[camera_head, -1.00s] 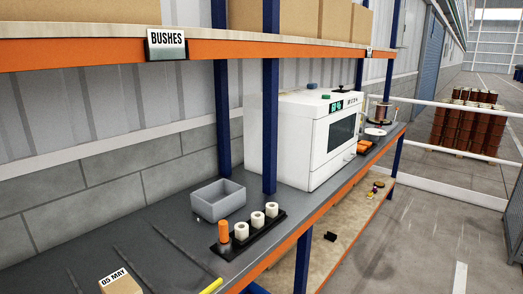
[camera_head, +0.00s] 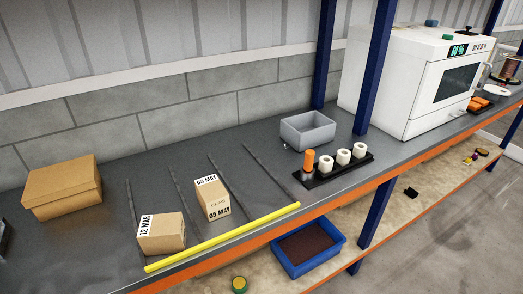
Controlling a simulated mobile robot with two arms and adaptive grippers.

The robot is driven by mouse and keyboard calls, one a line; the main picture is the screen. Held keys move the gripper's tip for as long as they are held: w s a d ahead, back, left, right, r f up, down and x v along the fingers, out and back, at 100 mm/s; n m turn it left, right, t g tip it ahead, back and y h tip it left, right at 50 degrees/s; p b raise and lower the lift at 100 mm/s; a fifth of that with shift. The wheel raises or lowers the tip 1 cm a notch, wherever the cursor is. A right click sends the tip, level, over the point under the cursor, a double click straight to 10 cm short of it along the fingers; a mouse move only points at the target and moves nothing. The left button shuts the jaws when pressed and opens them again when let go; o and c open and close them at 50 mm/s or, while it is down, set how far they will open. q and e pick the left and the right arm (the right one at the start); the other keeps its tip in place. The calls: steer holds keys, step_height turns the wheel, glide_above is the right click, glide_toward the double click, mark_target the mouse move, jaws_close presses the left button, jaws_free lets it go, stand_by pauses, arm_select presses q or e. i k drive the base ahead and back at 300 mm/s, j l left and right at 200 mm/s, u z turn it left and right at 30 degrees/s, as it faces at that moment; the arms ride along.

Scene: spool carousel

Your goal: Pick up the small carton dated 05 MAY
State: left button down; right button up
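The small carton dated 05 MAY (camera_head: 213,199) stands on the grey shelf top, left of the picture's middle. Neither of my grippers shows in the head view.
A larger brown box (camera_head: 62,190) lies at the left. The yellow bar (camera_head: 222,238) runs along the front edge. Right are a grey bin (camera_head: 307,130), a black rack (camera_head: 334,168) with white rolls and an orange one, a blue post (camera_head: 370,66) and a white oven (camera_head: 416,78).

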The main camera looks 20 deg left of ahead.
mark_target(214, 198)
steer(key=i+u, duration=0.1)
steer(key=u, duration=0.95)
